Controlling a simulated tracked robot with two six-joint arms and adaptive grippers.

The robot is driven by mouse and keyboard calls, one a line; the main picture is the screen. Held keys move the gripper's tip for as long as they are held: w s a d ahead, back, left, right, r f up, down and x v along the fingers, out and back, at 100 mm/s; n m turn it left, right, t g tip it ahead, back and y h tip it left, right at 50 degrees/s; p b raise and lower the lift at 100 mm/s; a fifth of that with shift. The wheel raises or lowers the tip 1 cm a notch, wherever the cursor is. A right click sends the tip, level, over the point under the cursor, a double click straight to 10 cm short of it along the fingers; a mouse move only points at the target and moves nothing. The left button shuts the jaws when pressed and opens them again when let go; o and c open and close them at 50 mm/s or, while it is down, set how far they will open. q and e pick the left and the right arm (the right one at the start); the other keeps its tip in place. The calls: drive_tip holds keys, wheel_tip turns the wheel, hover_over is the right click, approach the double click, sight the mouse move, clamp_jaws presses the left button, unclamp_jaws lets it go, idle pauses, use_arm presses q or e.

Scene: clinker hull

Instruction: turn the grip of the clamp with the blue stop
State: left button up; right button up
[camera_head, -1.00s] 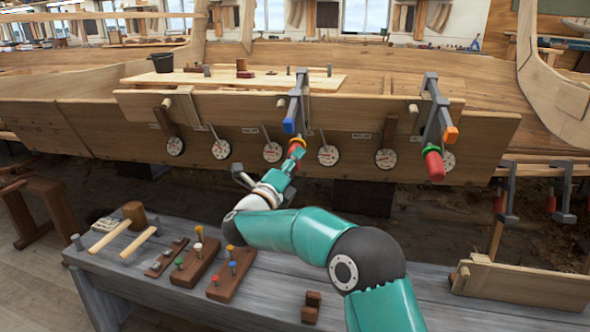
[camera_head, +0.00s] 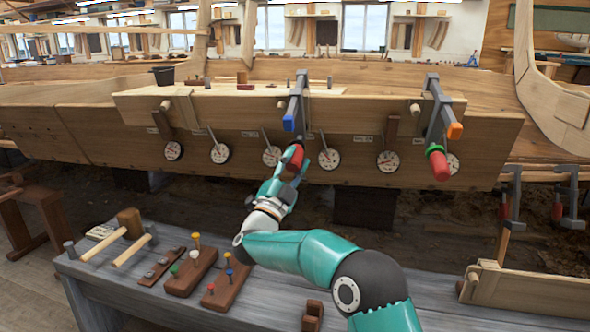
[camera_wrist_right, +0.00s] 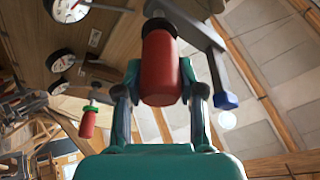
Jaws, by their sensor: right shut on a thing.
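The clamp with the blue stop (camera_head: 289,123) hangs on the plank edge of the hull, left of the other clamp. Its red grip (camera_head: 293,157) hangs below the bar, slightly tilted. My right gripper (camera_head: 289,172) is shut on this grip from below. In the right wrist view the red grip (camera_wrist_right: 162,70) stands between the two fingers (camera_wrist_right: 161,95), and the blue stop (camera_wrist_right: 226,101) is to its right. The other clamp has an orange stop (camera_head: 455,131) and a red grip (camera_head: 438,166) with a green collar. My left gripper is not in view.
Several round dials (camera_head: 329,159) line the plank around the clamps. A grey bench (camera_head: 130,262) below carries mallets (camera_head: 128,226) and wooden blocks with coloured pegs (camera_head: 222,287). More clamps (camera_head: 570,195) hang at the right. The space between bench and hull is open.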

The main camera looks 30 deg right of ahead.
drive_tip(key=n+t, duration=0.1)
drive_tip(key=n+b, duration=0.1)
drive_tip(key=n, duration=0.1)
drive_tip(key=n+t, duration=0.1)
drive_tip(key=n, duration=0.1)
drive_tip(key=shift+w+f+t+y+b, duration=0.1)
drive_tip(key=shift+f+t+y+b, duration=0.2)
drive_tip(key=shift+f+y, duration=0.1)
drive_tip(key=shift+a+n+t+y+b, duration=0.1)
drive_tip(key=shift+n+t+y+b, duration=0.35)
drive_tip(key=shift+n, duration=0.8)
drive_tip(key=shift+a+n+t+y+b, duration=0.15)
drive_tip(key=shift+n+t, duration=0.6)
drive_tip(key=shift+n, duration=0.5)
drive_tip(key=shift+d+r+n+t, duration=0.1)
drive_tip(key=shift+n+t, duration=0.2)
drive_tip(key=o, duration=1.1)
drive_tip(key=shift+w, duration=0.1)
drive_tip(key=shift+o, duration=0.2)
drive_tip(key=shift+r, duration=0.15)
drive_tip(key=v, duration=1.2)
